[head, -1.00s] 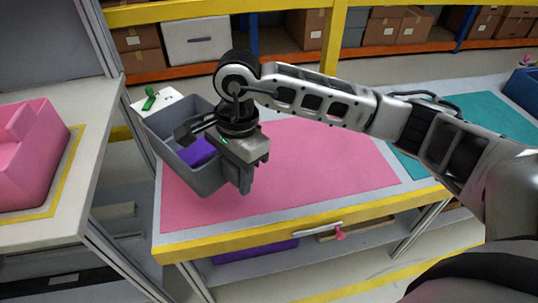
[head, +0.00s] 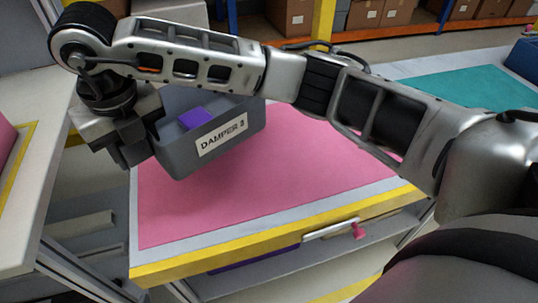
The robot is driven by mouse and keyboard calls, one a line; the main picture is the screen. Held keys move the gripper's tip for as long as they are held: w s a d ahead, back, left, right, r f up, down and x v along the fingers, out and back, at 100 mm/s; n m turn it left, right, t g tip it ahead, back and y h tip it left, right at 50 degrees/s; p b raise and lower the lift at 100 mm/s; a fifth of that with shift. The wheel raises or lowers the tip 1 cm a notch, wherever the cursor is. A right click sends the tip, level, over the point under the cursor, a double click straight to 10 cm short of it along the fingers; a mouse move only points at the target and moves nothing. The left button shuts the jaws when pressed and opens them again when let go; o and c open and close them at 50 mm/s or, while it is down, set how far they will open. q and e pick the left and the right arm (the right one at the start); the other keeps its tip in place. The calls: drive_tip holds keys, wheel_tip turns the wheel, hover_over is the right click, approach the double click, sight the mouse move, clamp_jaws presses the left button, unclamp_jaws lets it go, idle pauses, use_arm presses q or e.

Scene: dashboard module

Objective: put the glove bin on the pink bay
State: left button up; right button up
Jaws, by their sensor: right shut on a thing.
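A grey open bin (head: 190,155) with a white label reading "DAMPER" and a further mark is in the middle left of the head view. A purple thing (head: 196,118) shows inside it. My right gripper (head: 125,150) is at the bin's left side, shut on it. The bin overlaps the back left part of the pink bay (head: 290,180) on the table. I cannot tell whether its underside touches the bay. My right forearm hides the bin's far rim. No label names a glove bin. My left gripper is out of view.
The teal bay (head: 465,90) lies at the right. A side table (head: 30,180) stands at the left, with the edge of a pink thing (head: 5,135) on it. The table has a yellow front edge (head: 290,240). The pink bay's front and right are clear.

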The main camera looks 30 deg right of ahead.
drive_tip(key=shift+w+a+f, duration=0.1)
drive_tip(key=shift+f, duration=0.45)
drive_tip(key=shift+f+b, duration=0.1)
drive_tip(key=shift+b, duration=0.2)
drive_tip(key=d+f, duration=0.1)
drive_tip(key=d, duration=0.2)
drive_tip(key=d+f, duration=0.1)
drive_tip(key=d, duration=0.2)
drive_tip(key=d+f, duration=0.1)
drive_tip(key=d, duration=0.2)
drive_tip(key=shift+w+f+p, duration=0.3)
drive_tip(key=shift+w+f, duration=0.05)
drive_tip(key=shift+w, duration=0.05)
drive_tip(key=d+f, duration=0.1)
drive_tip(key=f, duration=0.1)
drive_tip(key=d+f, duration=0.2)
drive_tip(key=shift+w+d, duration=0.15)
drive_tip(key=shift+d, duration=0.05)
drive_tip(key=shift+d+f, duration=0.55)
drive_tip(key=shift+f, duration=0.2)
drive_tip(key=shift+w+d+f, duration=0.1)
drive_tip(key=shift+d+f, duration=0.1)
drive_tip(key=shift+f, duration=1.7)
drive_tip(key=o, duration=1.3)
